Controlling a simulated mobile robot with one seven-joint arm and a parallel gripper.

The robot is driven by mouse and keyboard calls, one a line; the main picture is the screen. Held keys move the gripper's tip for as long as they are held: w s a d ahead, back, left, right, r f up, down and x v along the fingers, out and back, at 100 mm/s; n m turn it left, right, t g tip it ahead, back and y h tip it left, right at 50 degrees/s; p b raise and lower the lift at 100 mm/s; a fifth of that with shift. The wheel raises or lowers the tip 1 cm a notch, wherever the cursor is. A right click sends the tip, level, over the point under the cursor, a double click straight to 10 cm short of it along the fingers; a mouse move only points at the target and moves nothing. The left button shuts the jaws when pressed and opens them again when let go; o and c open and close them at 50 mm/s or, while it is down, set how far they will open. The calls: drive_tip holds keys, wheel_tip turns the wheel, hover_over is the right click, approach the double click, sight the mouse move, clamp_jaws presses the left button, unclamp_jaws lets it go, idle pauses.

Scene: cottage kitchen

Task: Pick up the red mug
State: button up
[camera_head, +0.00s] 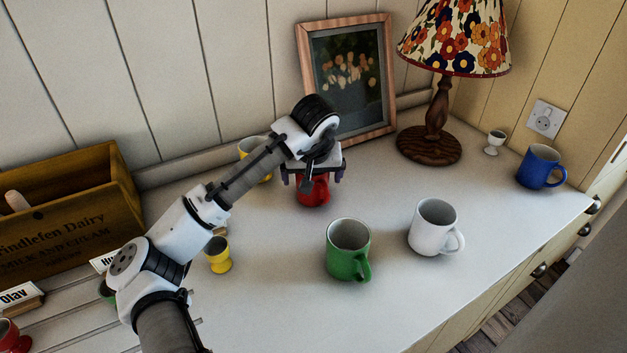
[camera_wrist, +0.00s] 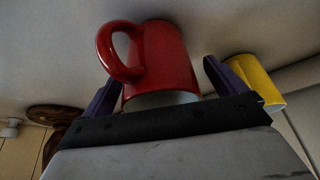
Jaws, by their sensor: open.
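The red mug (camera_head: 313,193) stands on the white counter below my gripper (camera_head: 313,178), and its upper part is hidden by the gripper. My gripper is open, with one purple finger on each side of the mug. In the wrist view the red mug (camera_wrist: 168,60) lies between the two spread fingers of my gripper (camera_wrist: 162,73). Its rim faces the palm and its handle is toward the left finger. I cannot tell whether a finger touches it.
A yellow mug (camera_head: 251,149) stands close behind my arm. A green mug (camera_head: 348,256) and a white mug (camera_head: 432,223) stand in front and to the right. A picture frame (camera_head: 384,128) and a lamp (camera_head: 432,143) stand behind. A yellow egg cup (camera_head: 219,257) is at the left.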

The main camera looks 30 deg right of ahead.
drive_tip(key=shift+x, duration=0.8)
drive_tip(key=c, duration=1.3)
drive_tip(key=shift+r, duration=0.1)
